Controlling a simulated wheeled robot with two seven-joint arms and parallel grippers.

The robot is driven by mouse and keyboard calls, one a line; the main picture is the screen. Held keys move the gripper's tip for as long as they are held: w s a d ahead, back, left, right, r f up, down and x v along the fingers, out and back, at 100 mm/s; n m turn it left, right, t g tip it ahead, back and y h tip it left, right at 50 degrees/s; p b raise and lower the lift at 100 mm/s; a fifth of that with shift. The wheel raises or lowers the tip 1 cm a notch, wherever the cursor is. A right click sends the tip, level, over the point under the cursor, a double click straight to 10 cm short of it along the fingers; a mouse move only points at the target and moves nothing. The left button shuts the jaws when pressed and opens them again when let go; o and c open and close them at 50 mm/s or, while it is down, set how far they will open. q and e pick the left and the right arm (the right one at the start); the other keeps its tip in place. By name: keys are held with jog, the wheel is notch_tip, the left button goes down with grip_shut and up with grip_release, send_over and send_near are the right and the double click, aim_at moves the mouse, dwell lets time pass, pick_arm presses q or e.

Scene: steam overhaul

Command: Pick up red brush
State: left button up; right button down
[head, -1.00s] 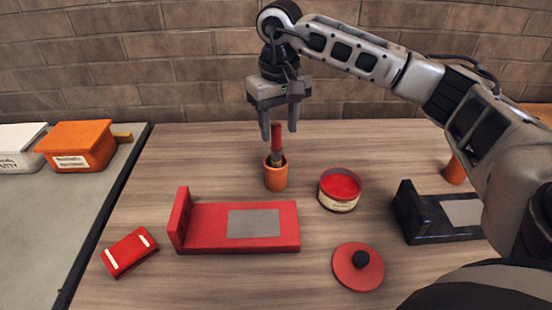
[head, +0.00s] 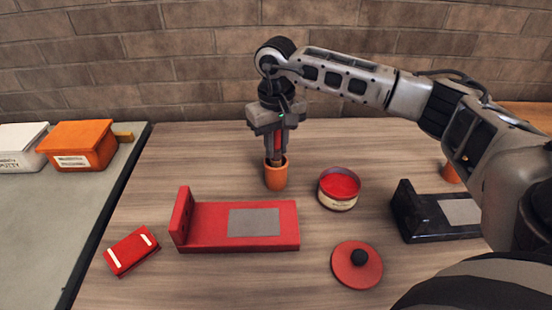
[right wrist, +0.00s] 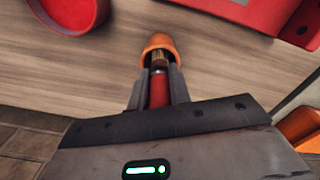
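The red brush (head: 278,141) stands upright in the small orange cup (head: 276,176), handle up. My right gripper (head: 278,150) points straight down over the cup, with its fingers closed on both sides of the red handle. In the right wrist view the red handle (right wrist: 159,90) lies between the fingertips (right wrist: 158,80), which sit close against it. The brush's metal collar goes down into the orange cup (right wrist: 158,43), and its lower end is hidden inside. My left gripper is not in view.
A red open tin (head: 339,189) stands right of the cup. A red bracket (head: 215,246) lies in front, with a red block (head: 131,251) and a round red lid (head: 357,266) nearby. A black bracket (head: 430,225) is at right. A brick wall (head: 190,70) is behind.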

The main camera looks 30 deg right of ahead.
jog(key=shift+r, duration=0.15)
notch_tip(320, 180, up, 10)
jog(key=shift+f+b, duration=0.1)
jog(key=shift+b, duration=0.35)
dwell(0.6)
